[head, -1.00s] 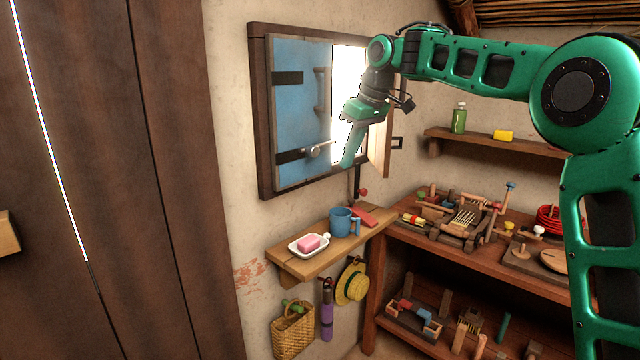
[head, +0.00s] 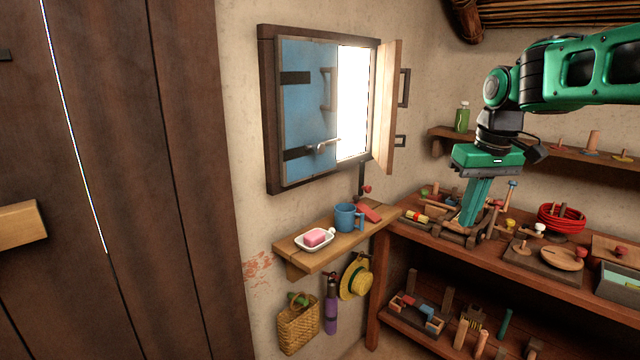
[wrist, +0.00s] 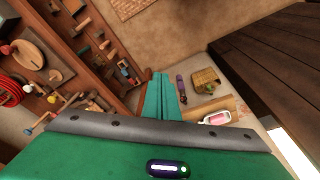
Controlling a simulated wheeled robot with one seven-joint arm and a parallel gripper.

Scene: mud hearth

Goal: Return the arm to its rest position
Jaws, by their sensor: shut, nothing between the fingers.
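My green arm (head: 585,70) reaches in from the right edge of the head view. My gripper (head: 468,222) hangs from it, pointing down, with its fingers shut and nothing between them. In the head view its fingertips overlap the wooden items on the upper bench shelf; I cannot tell whether it touches them. In the wrist view the shut green fingers (wrist: 160,98) show in the middle, with the floor and shelf beyond.
A blue window shutter (head: 305,110) stands left of the bright opening; a wooden shutter (head: 388,105) projects at its right. A small wall shelf (head: 318,258) holds a blue mug (head: 347,217) and pink soap (head: 315,236). The bench (head: 520,272) is crowded, with a red coil (head: 562,217).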

